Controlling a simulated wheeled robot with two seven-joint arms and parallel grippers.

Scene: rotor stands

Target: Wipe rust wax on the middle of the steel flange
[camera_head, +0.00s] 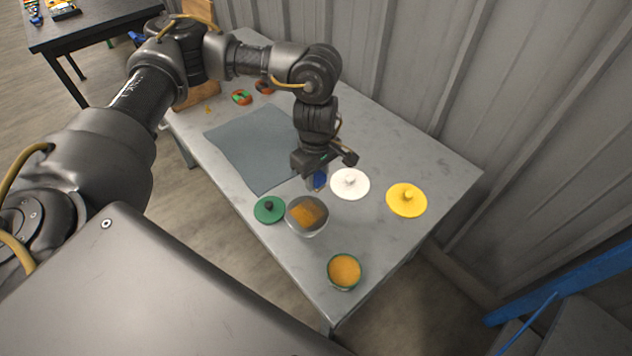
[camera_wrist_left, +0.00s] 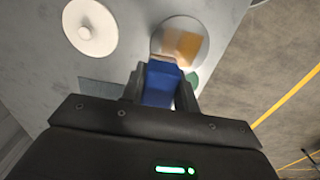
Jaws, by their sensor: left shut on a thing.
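The steel flange (camera_head: 292,220) is a round grey disc near the front edge of the table, with an orange-brown patch across its middle. It also shows in the left wrist view (camera_wrist_left: 164,38), where the patch has a lighter and a darker part. My left gripper (camera_head: 319,172) is shut on a blue block (camera_head: 319,180) with a pale tip, which looks like an applicator. In the left wrist view the blue block (camera_wrist_left: 160,84) points toward the flange and overlaps its near edge. I cannot tell whether it touches. My right gripper is not in view.
A tin of orange wax (camera_head: 344,271) stands at the near table corner. A green lid (camera_head: 264,215) with a black knob lies left of the flange. A white disc (camera_head: 349,184) and a yellow disc (camera_head: 407,202) lie to the right. A grey mat (camera_head: 250,150) lies behind.

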